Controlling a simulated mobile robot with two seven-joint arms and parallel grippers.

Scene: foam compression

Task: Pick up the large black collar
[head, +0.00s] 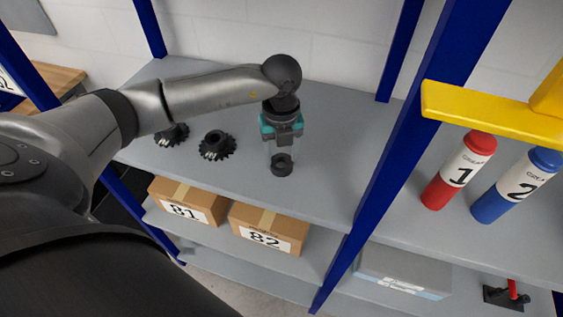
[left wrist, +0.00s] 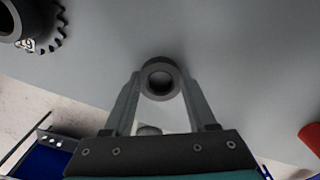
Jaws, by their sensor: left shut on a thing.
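The large black collar (head: 282,164) is a thick dark ring near the front edge of the grey upper shelf. My left gripper (head: 281,158) comes down from above and is shut on it. In the left wrist view the collar (left wrist: 160,78) sits between the two fingertips (left wrist: 160,82), with its round hole facing the camera. I cannot tell whether the collar still touches the shelf. My right gripper is not in view.
Two black toothed gears (head: 216,145) (head: 174,134) stand on the shelf (head: 330,135) left of the collar. Boxes 81 (head: 185,203) and 82 (head: 268,229) sit one shelf below. A blue post (head: 385,165) stands to the right, with red (head: 460,170) and blue (head: 515,186) cylinders beyond it.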

